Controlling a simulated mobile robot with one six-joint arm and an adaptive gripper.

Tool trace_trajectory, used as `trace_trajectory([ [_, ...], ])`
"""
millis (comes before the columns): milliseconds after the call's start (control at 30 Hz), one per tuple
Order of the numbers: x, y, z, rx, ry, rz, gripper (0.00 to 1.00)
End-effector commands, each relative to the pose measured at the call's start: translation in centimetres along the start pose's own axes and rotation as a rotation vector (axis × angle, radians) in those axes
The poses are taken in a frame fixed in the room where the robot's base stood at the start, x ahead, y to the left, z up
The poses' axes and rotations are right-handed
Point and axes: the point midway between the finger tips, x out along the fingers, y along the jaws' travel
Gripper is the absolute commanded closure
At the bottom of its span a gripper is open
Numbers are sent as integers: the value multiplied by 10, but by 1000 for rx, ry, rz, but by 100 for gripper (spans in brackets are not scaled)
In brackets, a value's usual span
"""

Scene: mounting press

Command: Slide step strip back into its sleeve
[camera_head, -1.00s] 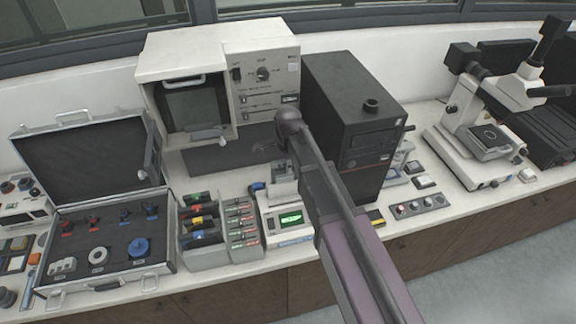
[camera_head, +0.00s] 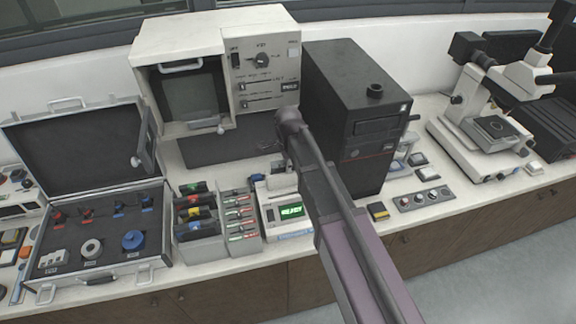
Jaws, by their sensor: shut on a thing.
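My arm rises from the bottom right, and its dark far joint (camera_head: 288,118) is in front of the white cabinet and the black tower. My gripper cannot be made out past this joint. I cannot pick out the step strip or its sleeve with certainty. A small white instrument (camera_head: 270,222) with a lit green display (camera_head: 291,211) stands just left of my arm, and a pale upright part (camera_head: 282,184) is at its back. A small blue item (camera_head: 257,178) lies behind it to the left. My arm hides the bench beneath it.
A white cabinet (camera_head: 265,95) with a recessed screen and a black tower (camera_head: 350,140) stand behind. An open case (camera_head: 158,285) and trays of coloured items (camera_head: 215,253) are at left. A button panel (camera_head: 423,200) and a microscope (camera_head: 480,125) are at right.

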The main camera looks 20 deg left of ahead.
Motion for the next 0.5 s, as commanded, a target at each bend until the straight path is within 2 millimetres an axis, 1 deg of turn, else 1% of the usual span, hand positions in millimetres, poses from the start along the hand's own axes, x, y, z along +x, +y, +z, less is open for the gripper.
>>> trace_trajectory([
  [33, 5, 0, 0, 0, 0, 0, 100],
  [300, 20, 3, 0, 0, 0, 6, 100],
  [500, 25, 5, 0, 0, -1, 6, 100],
])
